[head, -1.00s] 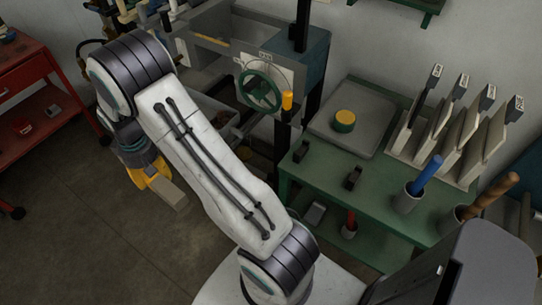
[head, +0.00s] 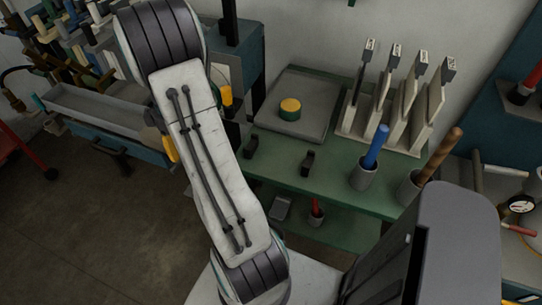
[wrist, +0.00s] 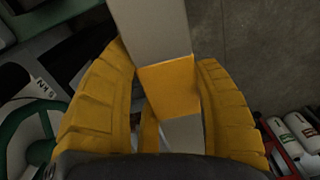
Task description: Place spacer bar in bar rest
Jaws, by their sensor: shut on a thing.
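The spacer bar (wrist: 155,28) is a pale grey bar with a yellow band, seen in the wrist view. It lies between the yellow fingers of my gripper (wrist: 166,62), which are shut on it. Its far end runs out of the top of that view. In the head view my arm hides the bar and most of my gripper; only a bit of yellow shows beside the arm. Two small black blocks (head: 307,163) and (head: 250,147) stand apart on the green table's near side and look like the bar rest. My gripper is left of them.
The green table (head: 335,186) also holds a grey plate (head: 291,120) with a yellow-topped knob, a rack of upright tools (head: 398,115), and cups with blue and wooden handles. A machine with a long grey tray (head: 95,108) stands at the left. Floor at lower left is clear.

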